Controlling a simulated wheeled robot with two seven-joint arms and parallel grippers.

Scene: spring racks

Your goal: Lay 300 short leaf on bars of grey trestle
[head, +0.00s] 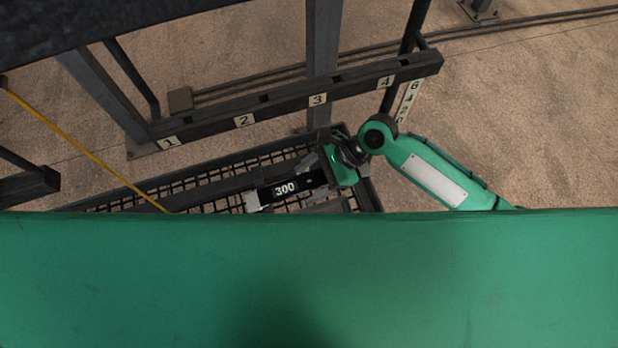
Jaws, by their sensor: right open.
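A short dark leaf with a white "300" label (285,188) shows low in the middle of the head view, over a dark mesh-floored frame (180,189). My right gripper (318,182) is open at the leaf's right end; the view does not show clearly whether its fingers touch the leaf. My green right arm reaches in from the right. A pale grey block shows at the leaf's left end. I cannot pick out the grey trestle for certain. My left gripper is not in view. A broad green surface hides everything below the leaf.
A dark rack beam (280,105) with number plates 1 to 4 runs above the mesh frame, with a grey upright (323,60) behind it. A numbered plate strip (408,101) hangs at its right end. A yellow line (85,150) slants at left. Bare floor (540,120) lies right.

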